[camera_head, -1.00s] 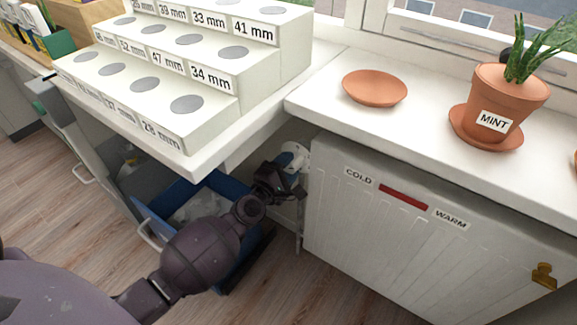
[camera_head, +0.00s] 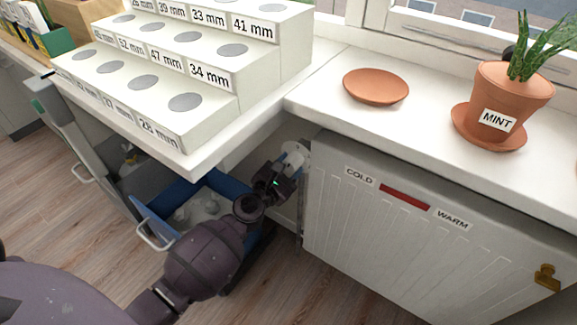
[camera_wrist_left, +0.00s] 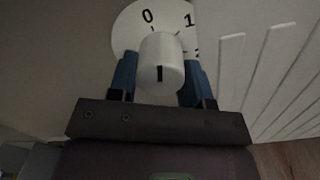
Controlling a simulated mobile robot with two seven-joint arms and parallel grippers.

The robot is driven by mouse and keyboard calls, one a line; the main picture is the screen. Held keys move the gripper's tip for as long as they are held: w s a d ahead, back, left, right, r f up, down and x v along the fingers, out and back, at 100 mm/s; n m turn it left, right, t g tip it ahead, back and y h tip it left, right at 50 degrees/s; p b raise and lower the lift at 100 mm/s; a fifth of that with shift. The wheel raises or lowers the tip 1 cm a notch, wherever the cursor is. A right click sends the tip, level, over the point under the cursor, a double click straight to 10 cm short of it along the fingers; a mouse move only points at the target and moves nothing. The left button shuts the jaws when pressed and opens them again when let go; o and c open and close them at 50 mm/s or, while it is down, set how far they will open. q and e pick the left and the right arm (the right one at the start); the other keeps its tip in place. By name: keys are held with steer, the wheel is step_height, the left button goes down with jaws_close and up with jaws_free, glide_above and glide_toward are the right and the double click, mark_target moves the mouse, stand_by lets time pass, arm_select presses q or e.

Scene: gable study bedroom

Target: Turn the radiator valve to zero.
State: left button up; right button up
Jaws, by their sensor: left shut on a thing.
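The white radiator valve (camera_head: 296,150) sits at the left end of the radiator, below the sill, partly hidden by my gripper. In the left wrist view its round white knob (camera_wrist_left: 161,52) stands in front of a white dial plate (camera_wrist_left: 127,32) with black numbers; 0 shows above the knob, 1 to the upper right, and part of a 2 at the right edge. A short black mark is on the knob's near face. My left gripper (camera_head: 287,163) is shut on the knob, with a blue finger on each side. My right gripper is not in view.
The ribbed white radiator (camera_head: 420,230) has COLD and WARM labels around a red strip. On the sill (camera_head: 330,105) stand a terracotta saucer (camera_head: 376,86) and a potted MINT plant (camera_head: 505,95). A stepped white block (camera_head: 215,65) is at left, above an open blue drawer (camera_head: 150,212).

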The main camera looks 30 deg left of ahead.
arm_select(q)
steer(key=shift+f, duration=0.1)
stand_by(0.3)
steer(key=o, duration=0.9)
steer(key=shift+o, duration=0.2)
steer(key=shift+s, duration=0.1)
steer(key=s+b, duration=0.1)
steer(key=s, duration=0.6)
steer(key=shift+s, duration=0.2)
steer(key=shift+d, duration=0.1)
